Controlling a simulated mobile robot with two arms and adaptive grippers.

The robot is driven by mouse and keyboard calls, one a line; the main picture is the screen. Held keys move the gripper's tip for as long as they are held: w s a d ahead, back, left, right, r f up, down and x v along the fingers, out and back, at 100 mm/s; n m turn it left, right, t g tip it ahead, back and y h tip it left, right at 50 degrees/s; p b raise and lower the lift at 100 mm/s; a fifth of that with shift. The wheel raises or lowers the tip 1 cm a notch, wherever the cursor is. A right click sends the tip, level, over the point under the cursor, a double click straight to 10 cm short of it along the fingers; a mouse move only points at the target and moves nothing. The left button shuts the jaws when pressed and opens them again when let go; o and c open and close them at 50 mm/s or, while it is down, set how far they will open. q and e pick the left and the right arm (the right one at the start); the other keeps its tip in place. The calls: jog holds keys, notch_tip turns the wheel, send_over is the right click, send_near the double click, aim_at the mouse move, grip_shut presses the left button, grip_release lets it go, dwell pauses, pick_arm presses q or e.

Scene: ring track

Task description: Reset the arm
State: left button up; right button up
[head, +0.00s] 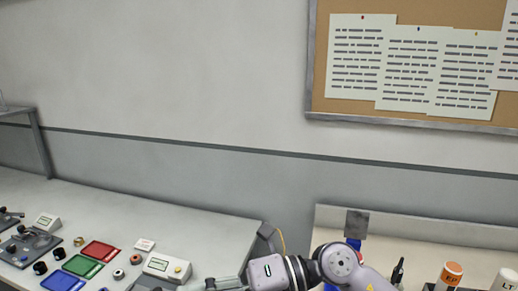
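One of my arms, apparently the right one, comes in at the bottom edge right of centre, with white and black links. Its hand end points left, and a dark grey part of the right gripper (222,284) shows low in the picture beside the left table's right end. The fingers are too small and cut off to tell whether they are open or shut. I see nothing held. My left gripper is out of view.
The left table (160,215) carries red (100,250), green (82,266) and blue (62,282) trays, small rings, grey boxes (167,267) and a dark fixture (30,245). A right table (430,232) holds an orange-capped bottle (450,274) and a white one (504,281). A noticeboard (415,118) hangs behind.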

jog(key=w+d+r+m+t+y, duration=0.4)
jog(key=r+m+t+y, duration=0.3)
jog(key=r+m+t, duration=0.3)
jog(key=w+d+f+m+t+h, duration=0.3)
jog(key=w+d+m+t+h, duration=0.35)
jog(key=m+t, duration=0.6)
jog(key=s+d+f+m+g+h, duration=0.1)
jog(key=d+f+m+g+h, duration=0.1)
jog(key=d+f+m+h, duration=0.7)
jog(key=s+d+f+m+g+h, duration=0.1)
jog(key=d+f+m+g+h, duration=0.1)
jog(key=d+f+m+h, duration=0.75)
jog(key=s+f+n+g+y, duration=0.1)
jog(key=s+f+g+y, duration=0.1)
jog(key=s+f+g, duration=1.5)
jog(key=s+f+t, duration=0.2)
jog(key=s+f, duration=0.2)
jog(key=f, duration=1.1)
jog(key=s+f+t, duration=0.2)
jog(key=s+f, duration=0.2)
jog(key=f, duration=1.1)
jog(key=s+d+f, duration=0.1)
jog(key=s+f, duration=0.6)
jog(key=s, duration=0.1)
jog(key=s+d+f+g, duration=0.1)
jog(key=s+d+f, duration=0.1)
jog(key=s+f, duration=0.6)
jog(key=shift+s+d+f+n, duration=0.2)
jog(key=shift+s+d+n, duration=0.05)
jog(key=shift+d+n, duration=0.05)
